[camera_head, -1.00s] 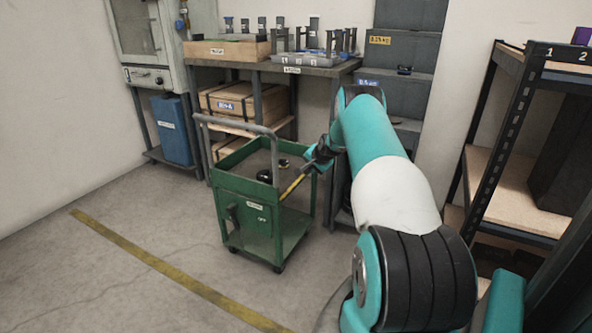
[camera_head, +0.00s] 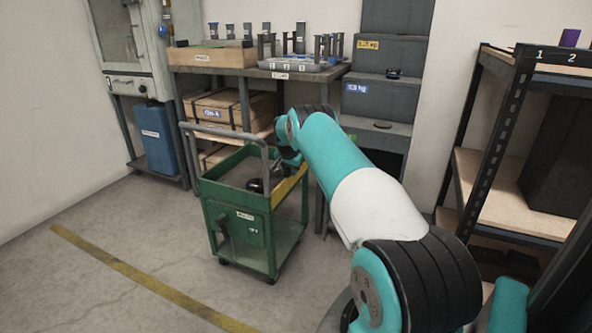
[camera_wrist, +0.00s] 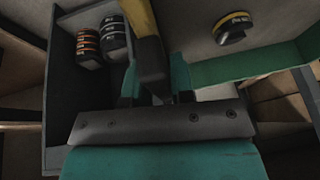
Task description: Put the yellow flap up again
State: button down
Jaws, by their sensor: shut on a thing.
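The green cart (camera_head: 240,222) stands on the floor left of my arm. Its yellow flap (camera_head: 289,189) stands up along the cart's right side in the head view. The flap's yellow edge (camera_wrist: 145,22) also runs down between my fingers in the wrist view. My gripper (camera_head: 288,160) is shut on the flap at its far part. It shows in the wrist view (camera_wrist: 155,85) too, with the wrist body hiding much of the flap's lower part. Whether the flap is latched cannot be told.
A workbench (camera_head: 262,72) stands behind, and a shelf rack (camera_head: 490,170) at right.

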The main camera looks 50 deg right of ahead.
jog(key=shift+w+a+r, duration=0.1)
jog(key=shift+w, duration=0.15)
jog(key=c, duration=1)
grip_release()
jog(key=shift+c, duration=0.2)
jog(key=shift+s, duration=0.1)
jog(key=shift+r, duration=0.35)
notch_tip(320, 180, up, 19)
jog(key=p, duration=0.5)
